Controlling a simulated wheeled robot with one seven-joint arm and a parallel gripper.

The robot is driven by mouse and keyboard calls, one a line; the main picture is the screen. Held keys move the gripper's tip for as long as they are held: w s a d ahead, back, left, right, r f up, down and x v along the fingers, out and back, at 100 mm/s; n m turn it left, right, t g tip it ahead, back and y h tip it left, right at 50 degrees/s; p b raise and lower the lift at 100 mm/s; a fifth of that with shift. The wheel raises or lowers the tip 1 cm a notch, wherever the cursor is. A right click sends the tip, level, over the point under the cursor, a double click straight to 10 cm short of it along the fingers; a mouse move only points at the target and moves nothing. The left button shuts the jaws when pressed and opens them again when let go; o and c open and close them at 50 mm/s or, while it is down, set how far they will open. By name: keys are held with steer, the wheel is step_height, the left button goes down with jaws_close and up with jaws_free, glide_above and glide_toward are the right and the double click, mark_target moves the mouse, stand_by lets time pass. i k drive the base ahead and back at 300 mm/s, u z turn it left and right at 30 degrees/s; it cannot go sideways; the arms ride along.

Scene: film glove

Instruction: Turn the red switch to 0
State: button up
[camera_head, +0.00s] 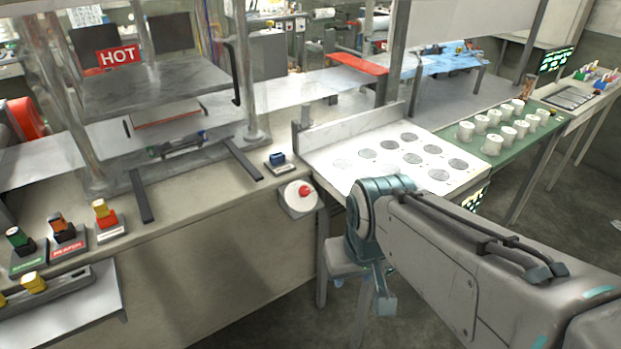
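Several knob switches stand on the left end of the bench. One has a yellow knob over a red-orange body (105,215) on a grey base. Another has an orange-brown knob over a dark body and a red label plate (66,248). A green one (18,240) is at the far left. A round red button (305,190) sits on a white box at the bench's front right corner. I cannot tell which is meant, and no 0 mark is readable. My gripper (384,300) hangs below my arm's wrist, right of and below the white box, apart from all switches. Its fingers are unclear.
A small blue switch (278,160) is near the bench's right end.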

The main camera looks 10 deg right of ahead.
mark_target(304, 191)
steer(key=k, duration=0.55)
steer(key=z, duration=0.4)
steer(key=i, duration=1.45)
steer(key=u, duration=0.4)
